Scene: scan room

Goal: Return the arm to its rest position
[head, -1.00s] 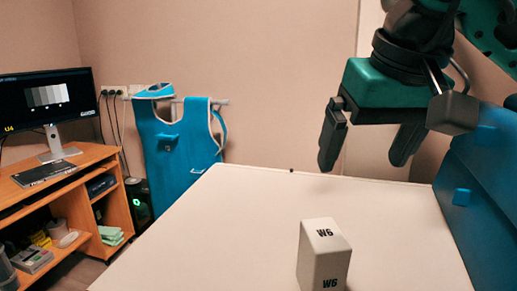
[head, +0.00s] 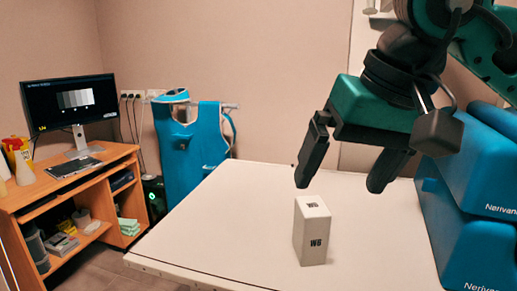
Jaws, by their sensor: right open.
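My right gripper (head: 340,178) is at the upper right of the head view, with its two dark fingers apart and nothing between them. It hangs above the white table (head: 215,225), pointing down. A white block marked W6 (head: 314,236) stands upright on the table, in the picture below the fingers and apart from them. My left gripper is not in view.
Blue Nerivan-labelled blocks (head: 480,175) stand at the right, close behind my right arm. A wooden desk (head: 60,190) with a monitor (head: 68,100) is at the left. A blue apron (head: 190,148) hangs at the back wall. The table left of the block is clear.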

